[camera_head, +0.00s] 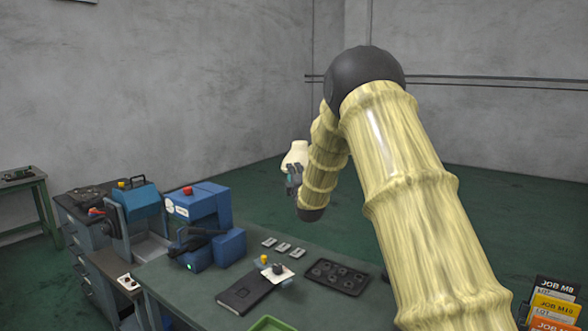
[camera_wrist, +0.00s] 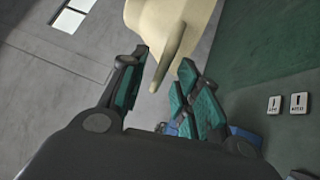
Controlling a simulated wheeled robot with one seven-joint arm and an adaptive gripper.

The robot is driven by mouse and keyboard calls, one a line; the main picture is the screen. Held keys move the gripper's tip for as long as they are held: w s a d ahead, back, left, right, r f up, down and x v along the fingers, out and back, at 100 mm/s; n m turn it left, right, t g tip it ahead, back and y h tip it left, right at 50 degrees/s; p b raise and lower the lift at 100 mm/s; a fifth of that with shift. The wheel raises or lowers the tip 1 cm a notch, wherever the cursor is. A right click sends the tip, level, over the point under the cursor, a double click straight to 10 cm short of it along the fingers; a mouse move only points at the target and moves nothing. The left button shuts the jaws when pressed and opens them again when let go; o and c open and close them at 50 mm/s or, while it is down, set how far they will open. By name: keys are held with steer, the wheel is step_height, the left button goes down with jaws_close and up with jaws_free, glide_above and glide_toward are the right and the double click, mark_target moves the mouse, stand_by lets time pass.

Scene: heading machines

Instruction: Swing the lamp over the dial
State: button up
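The lamp (camera_head: 297,154) has a cream shade and shows just above my gripper (camera_head: 293,180) in the head view. In the wrist view the lamp (camera_wrist: 172,22) fills the top middle, with a narrow cream tab pointing down between the fingers of my gripper (camera_wrist: 163,68). The fingers stand apart with a visible gap, one on each side of the tab; I cannot tell whether either touches it. I cannot make out the dial for certain in either view. The lamp's arm is hidden.
A blue machine (camera_head: 205,206) with a red button stands on the green bench (camera_head: 190,285), left of my gripper. A second machine (camera_head: 138,203) is further left. A dark notebook (camera_head: 244,293), a dark tray (camera_head: 337,277) and small labelled plates (camera_head: 284,247) lie on the bench. Job cards (camera_head: 556,305) stand at right.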

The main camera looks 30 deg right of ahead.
steer(key=shift+w+d, duration=0.2)
steer(key=shift+w, duration=0.35)
jaws_close()
